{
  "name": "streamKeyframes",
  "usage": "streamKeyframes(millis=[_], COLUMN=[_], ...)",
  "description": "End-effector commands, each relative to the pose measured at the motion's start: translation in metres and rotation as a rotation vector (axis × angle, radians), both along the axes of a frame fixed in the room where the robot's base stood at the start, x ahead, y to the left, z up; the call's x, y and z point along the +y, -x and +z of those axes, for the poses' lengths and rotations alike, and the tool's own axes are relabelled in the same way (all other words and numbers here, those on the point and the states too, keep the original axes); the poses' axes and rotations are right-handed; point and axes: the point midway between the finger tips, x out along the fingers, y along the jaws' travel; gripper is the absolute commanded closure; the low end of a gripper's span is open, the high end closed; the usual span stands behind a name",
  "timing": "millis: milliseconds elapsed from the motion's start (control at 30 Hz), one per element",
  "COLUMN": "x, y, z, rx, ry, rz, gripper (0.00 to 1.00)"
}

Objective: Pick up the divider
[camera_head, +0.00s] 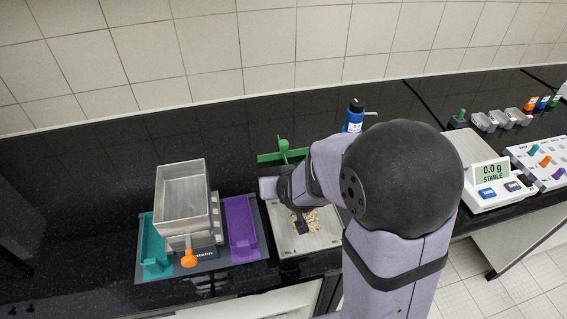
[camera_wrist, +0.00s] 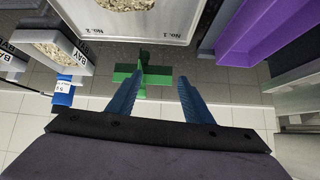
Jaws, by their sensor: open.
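The green divider (camera_head: 284,152), a cross-shaped piece with an upright part, stands behind the grain tray in the head view. In the wrist view the divider (camera_wrist: 143,76) shows beyond my fingers, partly between them in the picture and apart from them. My gripper (camera_wrist: 157,88) has its two blue fingers spread, with nothing held between them. In the head view my arm covers most of the gripper, so its fingertips are hard to make out there.
A tray (camera_head: 286,239) with grain lies under my wrist. Left of it are a purple bin (camera_head: 241,229), a metal sieve box (camera_head: 182,193) and a teal bin (camera_head: 152,262). A blue bottle (camera_head: 353,121) stands right of the divider. A scale (camera_head: 494,190) is further right.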

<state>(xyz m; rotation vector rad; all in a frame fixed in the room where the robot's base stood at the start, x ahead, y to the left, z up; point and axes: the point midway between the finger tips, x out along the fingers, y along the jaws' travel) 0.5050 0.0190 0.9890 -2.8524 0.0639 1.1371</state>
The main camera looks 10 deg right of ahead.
Motion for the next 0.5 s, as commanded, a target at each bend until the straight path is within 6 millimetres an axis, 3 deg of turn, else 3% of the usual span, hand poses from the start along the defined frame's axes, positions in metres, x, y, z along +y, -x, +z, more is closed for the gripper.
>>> streamKeyframes(millis=[33, 200, 500], x=[-0.002, -0.015, -0.028], y=[-0.014, -0.051, -0.071], z=[-0.013, -0.007, 0.007], rx=[-0.065, -0.275, -0.444], ry=[0.010, 0.055, 0.107], rz=[-0.018, -0.081, -0.138], gripper=[0.54, 0.54, 0.54])
